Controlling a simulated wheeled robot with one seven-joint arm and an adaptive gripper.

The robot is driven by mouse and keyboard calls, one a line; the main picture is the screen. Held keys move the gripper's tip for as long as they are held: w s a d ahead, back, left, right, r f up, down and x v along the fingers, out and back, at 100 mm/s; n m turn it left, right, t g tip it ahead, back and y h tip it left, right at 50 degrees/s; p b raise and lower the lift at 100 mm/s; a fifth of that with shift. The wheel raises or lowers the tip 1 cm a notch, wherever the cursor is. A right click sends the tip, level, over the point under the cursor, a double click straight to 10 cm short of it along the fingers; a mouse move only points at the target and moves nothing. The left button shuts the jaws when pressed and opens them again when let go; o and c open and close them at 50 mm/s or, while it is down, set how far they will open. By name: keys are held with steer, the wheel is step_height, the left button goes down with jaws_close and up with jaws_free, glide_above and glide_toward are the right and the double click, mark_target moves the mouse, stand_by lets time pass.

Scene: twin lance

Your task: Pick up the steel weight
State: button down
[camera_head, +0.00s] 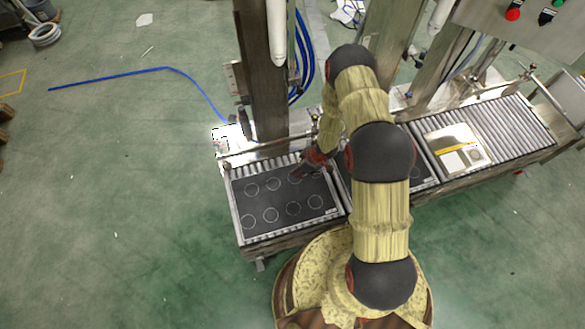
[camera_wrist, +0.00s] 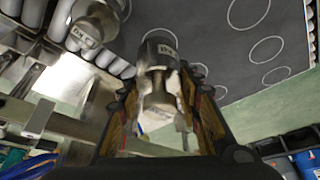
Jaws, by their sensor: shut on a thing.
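A steel weight (camera_wrist: 158,55), a short metal cylinder with a small pale label, is between the fingers of my gripper (camera_wrist: 160,92) in the wrist view. The gripper is shut on it. Behind it is a dark mat (camera_wrist: 205,35) with pale circle outlines; I cannot tell whether the weight touches the mat. A second metal weight (camera_wrist: 92,32) with a label stands apart at the upper left. In the head view my gripper (camera_head: 300,172) is over the back right of the left mat (camera_head: 270,205), and the held weight cannot be made out there.
The mat lies on a roller conveyor (camera_head: 510,118) running to the right. A second dark mat is partly hidden by my arm. A pale plate (camera_head: 447,135) lies further right. A steel post (camera_head: 262,75) and a rail stand behind. Green floor is open at left.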

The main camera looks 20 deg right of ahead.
steer(key=s+d+r+p, duration=0.2)
steer(key=s+d+r, duration=0.3)
steer(key=s+d, duration=0.1)
steer(key=shift+s+d+r+p, duration=0.35)
steer(key=shift+s+d+p, duration=0.05)
steer(key=shift+d, duration=0.45)
steer(key=shift+a, duration=0.1)
